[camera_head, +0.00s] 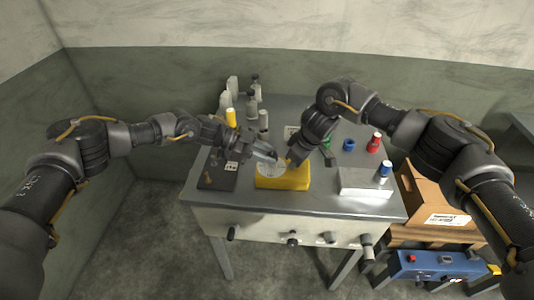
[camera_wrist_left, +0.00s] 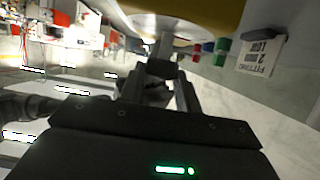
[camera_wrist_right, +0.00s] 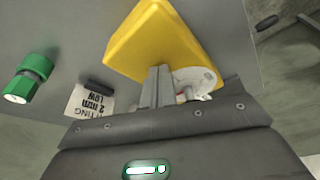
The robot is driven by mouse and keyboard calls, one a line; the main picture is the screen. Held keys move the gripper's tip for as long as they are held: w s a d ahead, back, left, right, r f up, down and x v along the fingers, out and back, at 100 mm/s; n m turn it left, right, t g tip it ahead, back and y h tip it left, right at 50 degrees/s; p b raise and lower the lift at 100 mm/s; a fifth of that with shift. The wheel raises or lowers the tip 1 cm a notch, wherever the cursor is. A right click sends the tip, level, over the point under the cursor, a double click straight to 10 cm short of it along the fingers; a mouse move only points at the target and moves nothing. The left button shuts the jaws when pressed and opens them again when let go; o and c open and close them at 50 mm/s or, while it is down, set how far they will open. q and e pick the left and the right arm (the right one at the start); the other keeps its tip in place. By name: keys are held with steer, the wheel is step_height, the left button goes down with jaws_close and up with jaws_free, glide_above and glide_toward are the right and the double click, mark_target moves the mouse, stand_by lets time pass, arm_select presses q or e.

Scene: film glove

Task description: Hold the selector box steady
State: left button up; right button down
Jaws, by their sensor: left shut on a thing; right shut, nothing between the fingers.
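The yellow selector box (camera_head: 283,181) sits on the grey table, with a pale round disc (camera_head: 271,169) at its left part. My left gripper (camera_head: 268,155) is at the box's left side, shut on a part of it; the exact contact is hard to see. In the left wrist view the yellow body (camera_wrist_left: 200,14) fills the top, above my left fingers (camera_wrist_left: 160,72). My right gripper (camera_head: 292,158) is shut and empty, its tips close over the box. The right wrist view shows the yellow box (camera_wrist_right: 155,38) and disc (camera_wrist_right: 195,78) beyond my shut fingers (camera_wrist_right: 158,75); touching cannot be told.
A printed card (camera_wrist_right: 88,104) and green fitting (camera_wrist_right: 35,68) lie near the box. Blue (camera_head: 348,145) and red (camera_head: 375,142) pieces stand right, behind a white block (camera_head: 362,185). Bottles stand at the back left; a dark plate (camera_head: 217,176) lies left. A cardboard box (camera_head: 432,200) stands right.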

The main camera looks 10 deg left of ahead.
arm_select(q)
steer(key=shift+f+g, duration=0.15)
steer(key=shift+g, duration=0.15)
steer(key=shift+w+f+m+g+y, duration=0.15)
steer(key=shift+m+g+y, duration=0.1)
steer(key=shift+m+g, duration=0.9)
steer(key=shift+w+f+m+g+y, duration=0.1)
steer(key=shift+m+g+y, duration=0.15)
steer(key=shift+m+g, duration=0.9)
steer(key=shift+r+g, duration=0.1)
steer(key=shift+g, duration=0.3)
steer(key=shift+d+r+m+y, duration=0.1)
steer(key=shift+r+m+y, duration=0.1)
steer(key=shift+m+y, duration=0.3)
steer(key=o, duration=1)
steer(key=shift+c, duration=0.2)
steer(key=shift+r, duration=0.15)
step_height(320, 180, up, 10)
steer(key=shift+s, duration=0.25)
